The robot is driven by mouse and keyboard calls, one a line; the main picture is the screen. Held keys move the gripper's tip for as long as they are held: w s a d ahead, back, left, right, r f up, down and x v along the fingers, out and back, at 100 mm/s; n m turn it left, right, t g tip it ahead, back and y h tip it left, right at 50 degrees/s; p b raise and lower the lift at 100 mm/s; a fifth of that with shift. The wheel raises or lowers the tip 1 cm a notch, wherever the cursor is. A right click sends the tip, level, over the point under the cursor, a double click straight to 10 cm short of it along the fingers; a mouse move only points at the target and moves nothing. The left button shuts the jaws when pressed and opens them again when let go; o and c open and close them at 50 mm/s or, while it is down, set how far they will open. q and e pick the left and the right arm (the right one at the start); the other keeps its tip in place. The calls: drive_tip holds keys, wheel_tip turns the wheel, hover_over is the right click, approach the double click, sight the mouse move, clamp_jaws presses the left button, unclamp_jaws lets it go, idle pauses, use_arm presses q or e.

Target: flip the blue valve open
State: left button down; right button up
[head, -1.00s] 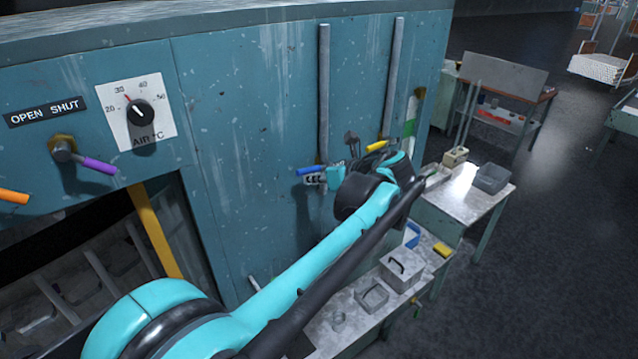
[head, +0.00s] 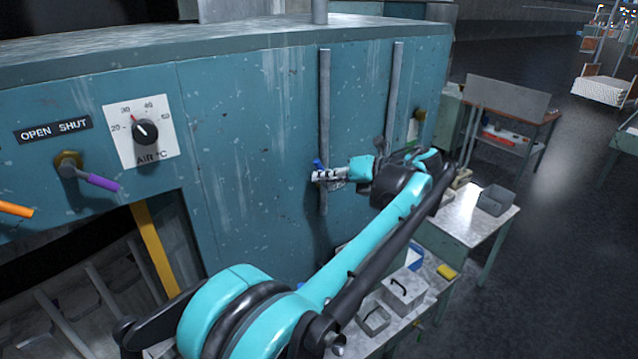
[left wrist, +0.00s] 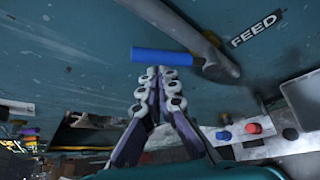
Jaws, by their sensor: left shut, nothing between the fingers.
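The blue valve handle (head: 318,163) is on the lower part of a grey vertical pipe (head: 324,110) on the teal furnace wall. In the head view only a short blue piece shows above my left gripper (head: 316,177). In the left wrist view the blue handle (left wrist: 165,62) lies crosswise just beyond the closed fingertips (left wrist: 157,72), beside the pipe's lower end. My left gripper is shut and empty, very close to the handle; I cannot tell whether they touch. My right gripper is not in view.
A purple lever (head: 92,180), an orange lever (head: 15,209) and the AIR dial (head: 145,131) are on the wall at left. A FEED label (left wrist: 257,28) is near the pipe. A bench with metal boxes (head: 403,293) stands below my arm.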

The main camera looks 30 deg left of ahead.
use_arm(q)
drive_tip(key=shift+w+d+r, duration=0.25)
drive_tip(key=shift+w+r, duration=0.05)
drive_tip(key=shift+w, duration=0.3)
drive_tip(key=shift+w+d+r, duration=0.25)
drive_tip(key=shift+w+r, duration=0.05)
drive_tip(key=shift+w, duration=0.3)
drive_tip(key=shift+w+r, duration=0.1)
drive_tip(key=shift+r, duration=0.05)
